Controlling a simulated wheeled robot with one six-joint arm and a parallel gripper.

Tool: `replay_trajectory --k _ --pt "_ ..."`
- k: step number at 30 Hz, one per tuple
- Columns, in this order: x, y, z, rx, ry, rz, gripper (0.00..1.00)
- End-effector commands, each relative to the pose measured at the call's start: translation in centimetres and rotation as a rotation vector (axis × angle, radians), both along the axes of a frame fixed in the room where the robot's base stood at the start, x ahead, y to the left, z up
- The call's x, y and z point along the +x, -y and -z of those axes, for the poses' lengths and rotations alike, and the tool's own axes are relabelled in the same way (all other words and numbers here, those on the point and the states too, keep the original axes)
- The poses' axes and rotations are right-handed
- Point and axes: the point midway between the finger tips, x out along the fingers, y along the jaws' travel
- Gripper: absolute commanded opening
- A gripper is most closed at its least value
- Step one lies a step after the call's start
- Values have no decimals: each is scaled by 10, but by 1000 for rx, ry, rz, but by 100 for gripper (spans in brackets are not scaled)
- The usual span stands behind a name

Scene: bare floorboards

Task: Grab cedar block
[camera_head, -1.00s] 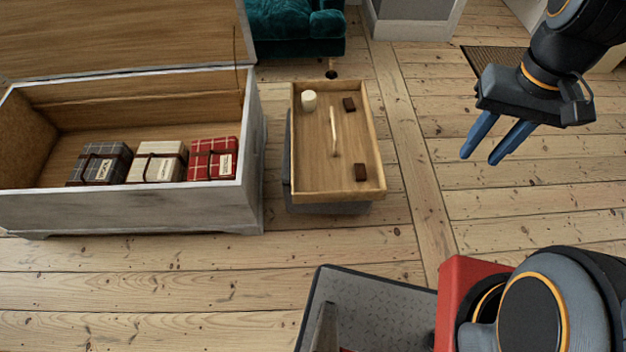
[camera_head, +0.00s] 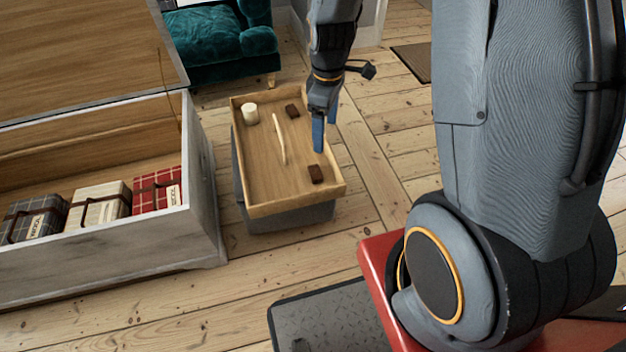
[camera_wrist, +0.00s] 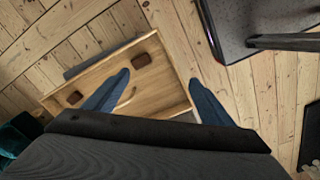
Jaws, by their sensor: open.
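Two small dark brown blocks lie in a shallow wooden tray (camera_head: 262,207); I cannot tell which is the cedar block. The near brown block (camera_head: 316,174) is by the tray's near right corner, and the far brown block (camera_head: 292,111) is by its far edge. In the wrist view one brown block (camera_wrist: 141,60) shows between the fingertips' directions and another brown block (camera_wrist: 75,97) lies further left. My gripper (camera_head: 325,135) is open and empty, its blue fingers pointing down over the tray's right side. The fingers also show in the wrist view (camera_wrist: 160,77).
The tray also holds a white cylinder (camera_head: 250,113) and a pale stick (camera_head: 279,138), and rests on a grey base (camera_head: 300,219). An open chest (camera_head: 205,205) with several wrapped boxes stands left. A teal sofa (camera_head: 222,45) is behind. Floor right of the tray is clear.

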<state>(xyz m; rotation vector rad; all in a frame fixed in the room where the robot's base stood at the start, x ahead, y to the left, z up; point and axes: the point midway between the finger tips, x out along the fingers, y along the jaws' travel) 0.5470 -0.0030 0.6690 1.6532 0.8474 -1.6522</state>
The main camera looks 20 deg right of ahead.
Motion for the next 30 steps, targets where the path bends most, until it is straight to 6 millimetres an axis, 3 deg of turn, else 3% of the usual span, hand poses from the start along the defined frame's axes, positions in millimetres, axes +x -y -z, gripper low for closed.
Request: replay_trajectory --k 1,3,9,15,30 --pt "16 0 39 0 -7 -92 77" --pt "34 1 75 0 -6 -221 77" --pt "65 3 154 0 -3 -499 77" --pt "75 3 185 -1 0 -612 77" --pt "76 -1 233 0 -3 -619 77"
